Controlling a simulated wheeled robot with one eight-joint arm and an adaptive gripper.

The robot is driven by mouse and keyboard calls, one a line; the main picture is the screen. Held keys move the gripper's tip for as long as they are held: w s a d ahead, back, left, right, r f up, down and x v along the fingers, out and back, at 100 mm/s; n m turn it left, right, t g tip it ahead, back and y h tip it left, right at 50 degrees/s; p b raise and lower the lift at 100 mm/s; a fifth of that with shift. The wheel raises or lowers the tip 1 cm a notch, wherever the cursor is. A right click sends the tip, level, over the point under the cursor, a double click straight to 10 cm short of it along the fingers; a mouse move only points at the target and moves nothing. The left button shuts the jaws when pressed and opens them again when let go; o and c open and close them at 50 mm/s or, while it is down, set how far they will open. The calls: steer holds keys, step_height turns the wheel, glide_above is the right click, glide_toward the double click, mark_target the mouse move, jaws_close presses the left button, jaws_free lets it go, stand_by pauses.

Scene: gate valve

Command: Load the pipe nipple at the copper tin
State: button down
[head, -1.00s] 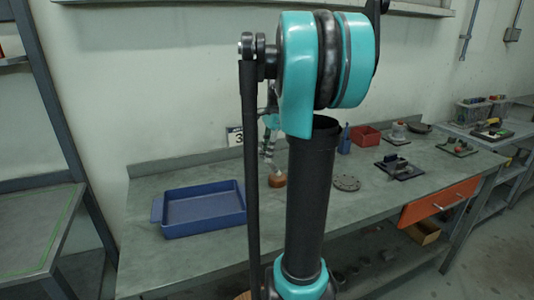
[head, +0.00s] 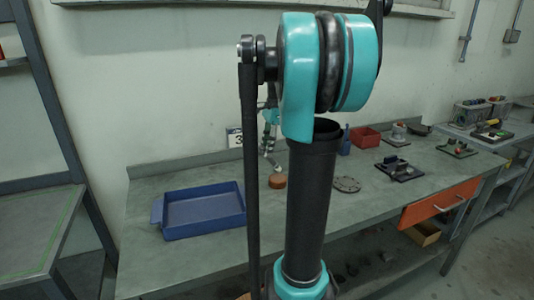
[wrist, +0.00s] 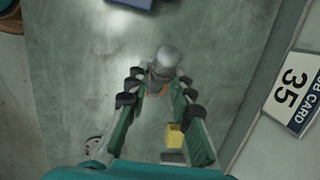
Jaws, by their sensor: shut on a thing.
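My gripper (wrist: 160,92) is shut on the pipe nipple (wrist: 166,60), a short grey metal cylinder that sticks out past the fingertips in the wrist view. In the head view my gripper (head: 269,150) is small and partly hidden by my own arm, just above the copper tin (head: 277,181). The tin is a low, round, orange-brown thing on the bench. In the wrist view only a bit of orange (wrist: 155,90) shows behind the nipple and fingers, probably the tin. The nipple appears above the tin, but the exact gap is unclear.
A blue tray (head: 202,211) lies left of the tin, and a round grey flange (head: 346,184) lies right of it. A number card (wrist: 296,95) is by the wall. A red bin (head: 366,136) and dark fixture boards (head: 398,170) stand farther right. Bare bench lies around the tin.

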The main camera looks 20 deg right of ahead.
steer(key=shift+r, duration=2.3)
